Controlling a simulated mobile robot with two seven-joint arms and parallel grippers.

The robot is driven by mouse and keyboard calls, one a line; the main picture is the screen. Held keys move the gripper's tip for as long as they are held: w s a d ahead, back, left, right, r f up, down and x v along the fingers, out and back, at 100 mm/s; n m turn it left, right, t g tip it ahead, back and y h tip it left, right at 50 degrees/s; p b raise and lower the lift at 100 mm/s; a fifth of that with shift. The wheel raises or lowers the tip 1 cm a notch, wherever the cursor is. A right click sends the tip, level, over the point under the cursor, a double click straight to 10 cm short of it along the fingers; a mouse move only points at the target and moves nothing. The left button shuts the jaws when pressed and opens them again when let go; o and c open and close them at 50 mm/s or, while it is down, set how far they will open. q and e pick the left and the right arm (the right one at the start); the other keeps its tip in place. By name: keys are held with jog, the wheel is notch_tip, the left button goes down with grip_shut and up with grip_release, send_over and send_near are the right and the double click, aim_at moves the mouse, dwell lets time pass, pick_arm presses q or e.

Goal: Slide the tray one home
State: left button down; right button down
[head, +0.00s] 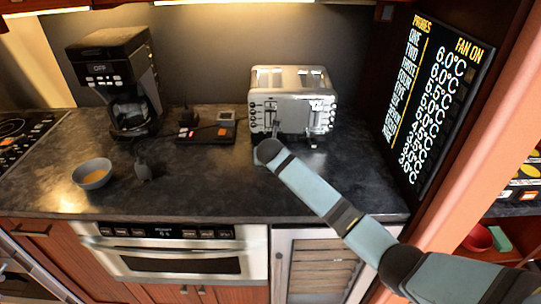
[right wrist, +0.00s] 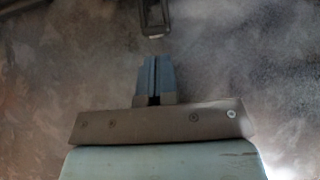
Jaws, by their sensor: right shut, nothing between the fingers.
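A silver toaster (head: 291,98) stands upright at the back of the counter, with knobs on its front. A small dark part (head: 313,142) juts from its lower front; I cannot tell whether it is tray one. My right arm reaches in from the right and ends just in front of the toaster's lower left. In the right wrist view my right gripper (right wrist: 154,74) is shut and empty over the dark counter. A small dark framed part (right wrist: 153,20) lies beyond its fingertips, apart from them. My left gripper is not in view.
On the counter (head: 215,185) stand a coffee maker (head: 114,80), a dark box with buttons (head: 207,130), a grey bowl (head: 92,173) and a small dark object (head: 142,163). The microwave drawer (head: 172,262) is below. A probe display (head: 435,95) is at right.

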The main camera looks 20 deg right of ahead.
jog(key=shift+w+d+f, duration=0.1)
jog(key=shift+w+d, duration=0.05)
jog(key=shift+w, duration=0.35)
jog(key=shift+w+d+f, duration=0.1)
jog(key=shift+w, duration=0.35)
jog(key=shift+r, duration=0.1)
jog(key=shift+w+d+r+p, duration=0.1)
jog(key=shift+w+r+p, duration=0.05)
jog(key=shift+w+p, duration=0.2)
jog(key=w, duration=0.1)
jog(key=w+d+p, duration=0.1)
jog(key=w, duration=0.1)
jog(key=shift+w, duration=0.25)
